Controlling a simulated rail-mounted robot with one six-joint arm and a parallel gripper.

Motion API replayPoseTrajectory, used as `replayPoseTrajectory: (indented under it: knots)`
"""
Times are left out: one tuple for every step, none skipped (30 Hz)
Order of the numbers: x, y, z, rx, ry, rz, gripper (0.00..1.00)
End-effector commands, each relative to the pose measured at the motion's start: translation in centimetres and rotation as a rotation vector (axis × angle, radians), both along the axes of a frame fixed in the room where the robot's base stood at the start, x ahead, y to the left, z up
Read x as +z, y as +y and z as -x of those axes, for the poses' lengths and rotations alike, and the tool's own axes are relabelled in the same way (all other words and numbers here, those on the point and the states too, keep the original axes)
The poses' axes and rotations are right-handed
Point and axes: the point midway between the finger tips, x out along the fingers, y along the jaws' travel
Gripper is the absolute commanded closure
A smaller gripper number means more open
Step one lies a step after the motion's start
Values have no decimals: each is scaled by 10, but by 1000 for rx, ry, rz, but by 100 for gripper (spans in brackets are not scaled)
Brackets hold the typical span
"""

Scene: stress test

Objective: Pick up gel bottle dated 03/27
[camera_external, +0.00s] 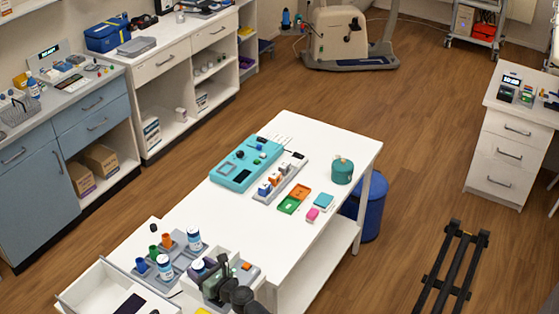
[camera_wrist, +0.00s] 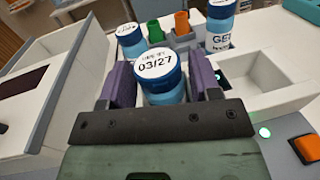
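The gel bottle with 03/27 on its white lid (camera_wrist: 157,65) has a blue cap rim and stands between the two purple finger pads of my gripper (camera_wrist: 163,82) in the wrist view. The pads are close on both sides of it; whether they press on it is unclear. In the external view my gripper (camera_external: 215,277) is at the table's front end. Another gel bottle (camera_wrist: 220,25) stands behind to the right, and another white-lidded bottle (camera_wrist: 130,40) behind to the left; its lid text is too small to read.
Green (camera_wrist: 154,31) and orange (camera_wrist: 182,23) cups stand in the grey rack behind the bottle. A white-walled box (camera_wrist: 262,75) is at the right, with an orange button (camera_wrist: 307,147) nearby. An open white drawer (camera_external: 85,292) is at the left. The white table's (camera_external: 180,215) middle left is clear.

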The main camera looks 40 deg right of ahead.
Motion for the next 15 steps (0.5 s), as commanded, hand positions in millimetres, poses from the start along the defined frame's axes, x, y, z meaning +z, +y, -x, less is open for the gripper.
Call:
replayPoseTrajectory:
  knots:
    - [0,0,0,0,0,0,50]
    - [0,0,0,0,0,0,55]
    - [0,0,0,0,0,0,61]
    - [0,0,0,0,0,0,66]
    - [0,0,0,0,0,0,70]
    - [0,0,0,0,0,0,76]
    - [0,0,0,0,0,0,80]
    - [0,0,0,0,0,0,85]
    - [0,0,0,0,0,0,85]
    - [0,0,0,0,0,0,85]
    - [0,0,0,0,0,0,85]
    - [0,0,0,0,0,0,85]
    - [0,0,0,0,0,0,85]
    - [1,0,0,0,0,0,85]
    - [2,0,0,0,0,0,85]
